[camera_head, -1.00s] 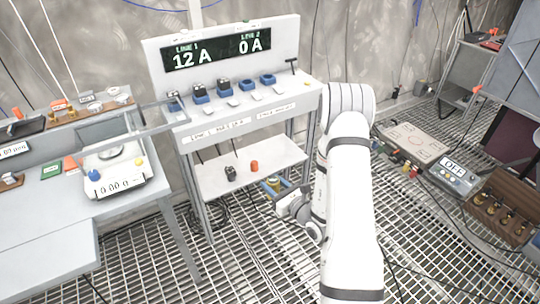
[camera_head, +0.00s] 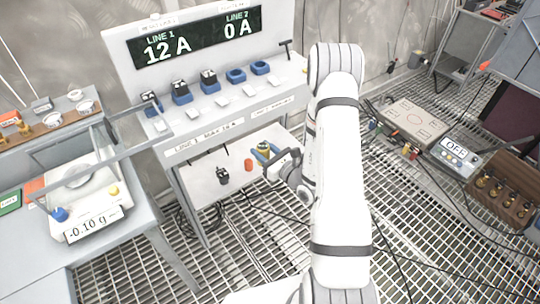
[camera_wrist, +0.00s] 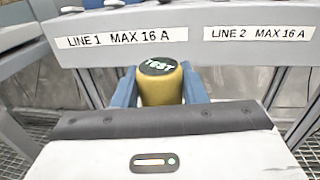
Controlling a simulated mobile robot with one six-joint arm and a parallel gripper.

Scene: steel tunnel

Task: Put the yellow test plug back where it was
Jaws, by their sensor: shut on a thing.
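The yellow test plug (camera_wrist: 161,88), with a black top marked TEST, stands upright between the blue fingers of my gripper (camera_wrist: 160,90) in the wrist view. My gripper is shut on it. In the head view my gripper (camera_head: 264,152) and the small yellow plug (camera_head: 263,147) show over the right part of the lower shelf, in front of the bench (camera_head: 215,130). On the bench top stand several blue sockets. The left ones hold dark plugs; the two right ones (camera_head: 236,75) (camera_head: 260,68) look empty. My arm hides part of the bench's right end.
A black object (camera_head: 222,176) and an orange one (camera_head: 248,165) stand on the lower shelf (camera_head: 205,195). The display (camera_head: 195,36) reads LINE 1 12 A, LINE 2 0 A. A scale (camera_head: 90,205) stands at left. A grey box (camera_head: 412,120) and a wooden crate (camera_head: 505,190) lie at right.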

